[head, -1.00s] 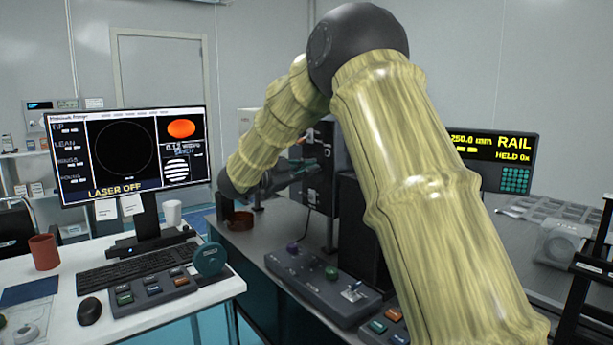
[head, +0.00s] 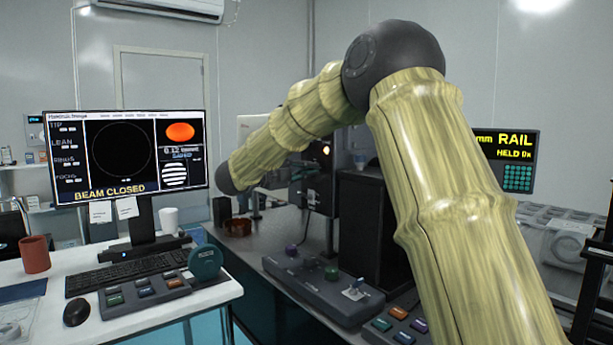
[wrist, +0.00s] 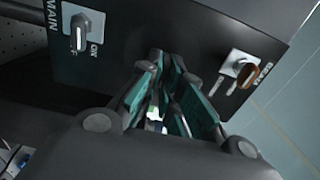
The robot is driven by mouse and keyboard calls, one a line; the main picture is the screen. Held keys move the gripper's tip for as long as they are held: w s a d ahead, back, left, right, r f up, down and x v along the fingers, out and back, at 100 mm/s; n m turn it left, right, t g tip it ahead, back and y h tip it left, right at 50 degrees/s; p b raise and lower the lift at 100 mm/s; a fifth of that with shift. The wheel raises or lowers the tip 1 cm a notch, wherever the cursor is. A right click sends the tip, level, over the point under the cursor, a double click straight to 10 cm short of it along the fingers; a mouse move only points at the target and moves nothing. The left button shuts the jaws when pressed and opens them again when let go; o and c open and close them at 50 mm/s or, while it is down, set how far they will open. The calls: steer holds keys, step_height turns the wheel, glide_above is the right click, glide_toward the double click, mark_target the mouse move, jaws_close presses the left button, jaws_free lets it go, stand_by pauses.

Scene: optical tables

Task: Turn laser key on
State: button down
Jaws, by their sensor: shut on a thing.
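The laser's dark control box (head: 322,178) stands on the metal table behind my arm in the head view, with a glowing amber lamp (head: 325,150). In the wrist view its panel (wrist: 130,28) carries a grey MAIN rotary switch (wrist: 82,36) marked ON and OFF at the left. An orange-brown handle (wrist: 247,76) sits on a pale plate at the right. My gripper (wrist: 167,66), with teal-padded fingers, is closed at the panel between these two. The laser key between the fingers is mostly hidden. The monitor (head: 125,150) reads BEAM CLOSED.
A control console (head: 318,290) with knobs and a small joystick lies along the table's front edge. A white desk at the left holds a keyboard (head: 125,270), a button box (head: 145,292) and a red mug (head: 34,254). A RAIL display (head: 505,146) is at the right.

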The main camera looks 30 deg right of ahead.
steer(key=shift+f, duration=0.15)
stand_by(0.4)
steer(key=c, duration=1.6)
jaws_free()
steer(key=shift+a, duration=0.15)
steer(key=s+a, duration=0.1)
steer(key=a, duration=1)
steer(key=shift+a, duration=0.3)
